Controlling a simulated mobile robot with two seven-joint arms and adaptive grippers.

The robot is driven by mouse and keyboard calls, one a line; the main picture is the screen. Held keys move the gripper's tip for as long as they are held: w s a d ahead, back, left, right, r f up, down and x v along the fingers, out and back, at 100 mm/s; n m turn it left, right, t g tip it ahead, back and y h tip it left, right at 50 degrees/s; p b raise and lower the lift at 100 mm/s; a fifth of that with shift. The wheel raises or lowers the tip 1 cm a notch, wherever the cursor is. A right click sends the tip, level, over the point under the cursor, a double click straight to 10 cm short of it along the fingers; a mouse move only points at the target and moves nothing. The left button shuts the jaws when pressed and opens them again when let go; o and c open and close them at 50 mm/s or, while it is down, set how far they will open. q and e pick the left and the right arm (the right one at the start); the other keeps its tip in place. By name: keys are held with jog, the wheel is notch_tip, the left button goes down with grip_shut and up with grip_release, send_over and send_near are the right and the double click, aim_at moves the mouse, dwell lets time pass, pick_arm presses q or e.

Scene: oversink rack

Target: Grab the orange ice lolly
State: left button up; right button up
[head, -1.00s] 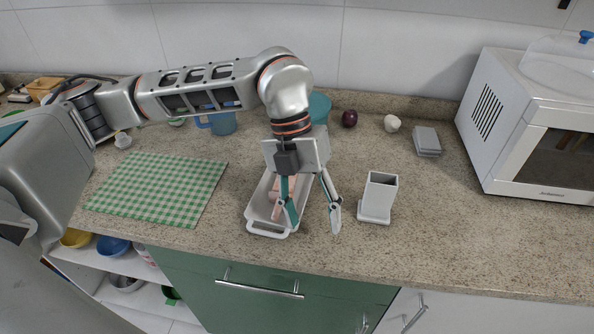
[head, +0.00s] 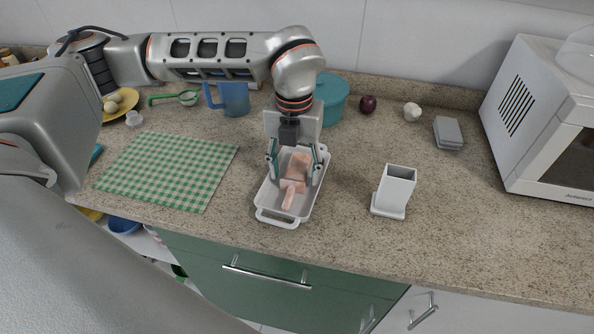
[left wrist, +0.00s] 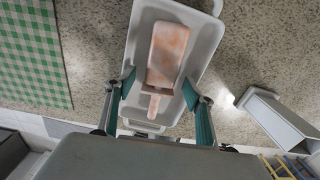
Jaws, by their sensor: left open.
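The orange ice lolly (head: 296,171) is pale orange-pink and lies in a white tray (head: 266,212) on the counter, its stick toward the front edge. It also shows in the left wrist view (left wrist: 168,55), with its stick (left wrist: 154,104) pointing toward my gripper. My left gripper (head: 295,175) is open over the tray, one finger on each side of the lolly. In the left wrist view my fingers (left wrist: 160,112) stand apart on either side of the stick, touching nothing that I can make out. My right gripper is not in view.
A white square holder (head: 396,189) stands right of the tray. A green checked cloth (head: 168,170) lies to the left. Behind are a teal pot (head: 333,100), a blue jug (head: 234,99), an onion (head: 368,104) and garlic (head: 412,112). A microwave (head: 540,120) stands at the right.

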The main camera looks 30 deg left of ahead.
pick_arm(q)
jog(key=shift+f, duration=0.5)
jog(key=c, duration=1.2)
jog(key=shift+r, duration=0.1)
jog(key=shift+c, duration=0.2)
